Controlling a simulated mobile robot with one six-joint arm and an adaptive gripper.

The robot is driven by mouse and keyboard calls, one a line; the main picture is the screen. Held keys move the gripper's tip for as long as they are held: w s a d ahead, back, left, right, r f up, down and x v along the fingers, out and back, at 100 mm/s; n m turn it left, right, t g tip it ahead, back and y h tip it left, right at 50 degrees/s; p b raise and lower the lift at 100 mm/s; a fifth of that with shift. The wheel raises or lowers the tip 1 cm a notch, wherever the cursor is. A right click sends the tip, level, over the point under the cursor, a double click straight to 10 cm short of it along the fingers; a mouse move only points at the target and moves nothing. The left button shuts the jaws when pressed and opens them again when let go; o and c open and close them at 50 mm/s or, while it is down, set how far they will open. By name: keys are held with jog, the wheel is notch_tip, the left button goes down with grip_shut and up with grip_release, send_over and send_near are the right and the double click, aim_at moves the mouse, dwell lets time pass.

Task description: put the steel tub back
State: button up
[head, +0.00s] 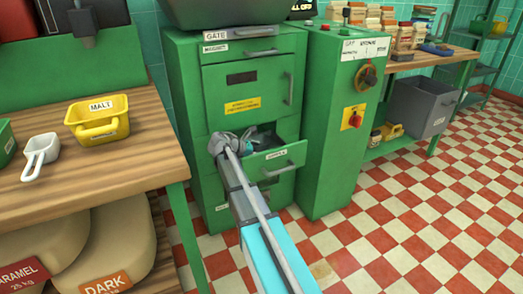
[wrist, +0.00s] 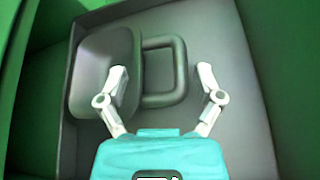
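A dark grey tub with a square loop handle, which looks like the steel tub (wrist: 92,75), lies in the open drawer (wrist: 240,110) in the wrist view. Its handle (wrist: 180,70) points right. My gripper (wrist: 161,76) is open over it. The left finger overlaps the tub's right part and the right finger is to the right of the handle. I cannot tell whether either finger touches. In the head view my gripper (head: 232,142) is at the left of the pulled-out drawer (head: 277,157) of the green cabinet, and hides much of its inside.
A wooden bench (head: 60,165) at the left bears a yellow tub marked MALT (head: 100,120), a white tub (head: 40,155) and a green one at the edge. A green control box (head: 345,120) stands right of the cabinet. The checkered floor at the right is clear.

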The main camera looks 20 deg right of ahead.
jog(key=shift+f, duration=0.15)
dwell(0.4)
jog(key=shift+p+v, duration=2.95)
jog(key=shift+v, duration=4)
